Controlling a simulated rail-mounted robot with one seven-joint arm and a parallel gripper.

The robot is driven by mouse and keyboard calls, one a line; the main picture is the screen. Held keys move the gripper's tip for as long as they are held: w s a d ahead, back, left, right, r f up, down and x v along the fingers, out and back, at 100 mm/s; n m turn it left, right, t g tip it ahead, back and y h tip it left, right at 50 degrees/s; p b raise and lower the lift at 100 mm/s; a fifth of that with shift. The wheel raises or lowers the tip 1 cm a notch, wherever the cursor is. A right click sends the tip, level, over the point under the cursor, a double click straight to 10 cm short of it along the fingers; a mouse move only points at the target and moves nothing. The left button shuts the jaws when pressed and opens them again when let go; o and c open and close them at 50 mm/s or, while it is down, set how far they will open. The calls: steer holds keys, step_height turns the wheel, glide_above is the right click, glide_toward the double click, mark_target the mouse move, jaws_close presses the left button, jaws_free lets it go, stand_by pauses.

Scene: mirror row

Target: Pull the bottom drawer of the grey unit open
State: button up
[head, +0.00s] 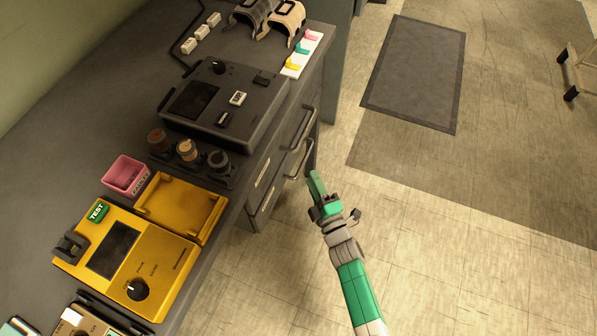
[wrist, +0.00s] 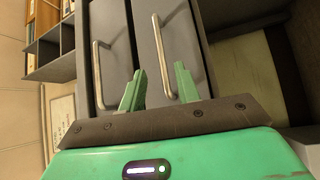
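The grey unit (head: 262,222) is under the dark worktop, with bar handles on its front. The lower visible handle (head: 298,160) is just up and left of my gripper (head: 314,178) in the head view. In the wrist view, which is turned sideways, two drawer fronts show, both looking shut. The right-hand one, seemingly the bottom drawer (wrist: 180,35), has a metal bar handle (wrist: 162,60). My gripper's green fingers (wrist: 158,78) are apart, and this handle shows in the gap between them. I cannot tell whether the fingertips reach around it. The other handle (wrist: 97,75) is left of the fingers.
The worktop (head: 95,135) carries a yellow tester (head: 130,260), a dark device (head: 222,105), a pink bin (head: 126,175) and several small jars. The tiled floor (head: 430,240) in front of the unit is clear. A dark mat (head: 415,70) lies further off.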

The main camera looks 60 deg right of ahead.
mark_target(304, 159)
steer(key=b+x, duration=0.3)
steer(key=x, duration=0.4)
steer(key=shift+w+d+f, duration=0.1)
steer(key=shift+w+d, duration=0.15)
steer(key=shift+d, duration=0.15)
steer(key=shift+c, duration=0.3)
jaws_close()
